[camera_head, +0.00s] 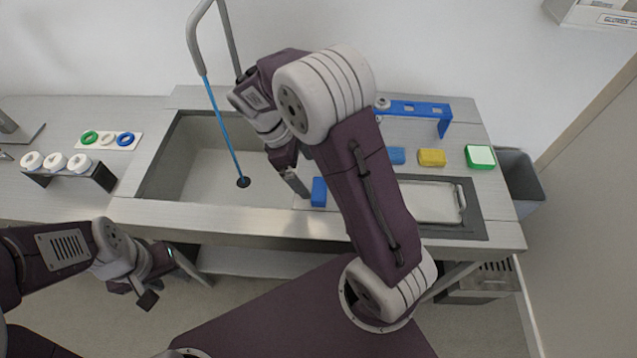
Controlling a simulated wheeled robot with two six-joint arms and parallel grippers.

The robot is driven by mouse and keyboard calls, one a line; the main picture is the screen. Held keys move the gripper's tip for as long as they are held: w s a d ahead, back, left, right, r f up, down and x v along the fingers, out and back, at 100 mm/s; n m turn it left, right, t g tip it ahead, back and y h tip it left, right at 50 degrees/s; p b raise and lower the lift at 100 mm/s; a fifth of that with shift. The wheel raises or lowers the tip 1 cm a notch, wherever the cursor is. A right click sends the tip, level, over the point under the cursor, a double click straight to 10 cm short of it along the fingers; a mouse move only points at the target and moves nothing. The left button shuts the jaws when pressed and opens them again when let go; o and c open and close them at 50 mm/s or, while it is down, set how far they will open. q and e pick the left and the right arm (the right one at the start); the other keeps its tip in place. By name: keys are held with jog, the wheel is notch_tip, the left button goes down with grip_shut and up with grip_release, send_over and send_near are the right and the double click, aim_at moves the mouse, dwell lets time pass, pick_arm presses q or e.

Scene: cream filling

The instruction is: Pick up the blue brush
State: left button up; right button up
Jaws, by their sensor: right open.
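A small blue block-shaped thing (318,192), which may be the blue brush, stands at the right edge of the sink; its bristles cannot be made out. My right gripper (296,180) is open just left of it, pointing down over the sink's right side, with a small gap between them. My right forearm hides part of the counter behind. My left gripper (176,284) is low in front of the counter, its fingers apart and empty.
A blue stream runs from the faucet (196,45) into the sink (185,165). At right are a blue sponge (397,155), a yellow sponge (432,157), a green-and-white sponge (480,156), a blue rack (415,108) and a tray (430,203). White-topped items stand at left (54,162).

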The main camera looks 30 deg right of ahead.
aim_at(319, 189)
jog(key=x, duration=0.4)
jog(key=shift+d, duration=0.1)
jog(key=x, duration=0.4)
jog(key=shift+s+f, duration=0.15)
jog(key=shift+f, duration=0.15)
jog(key=shift+d+f, duration=0.25)
jog(key=shift+a, duration=0.1)
jog(key=c, duration=1.4)
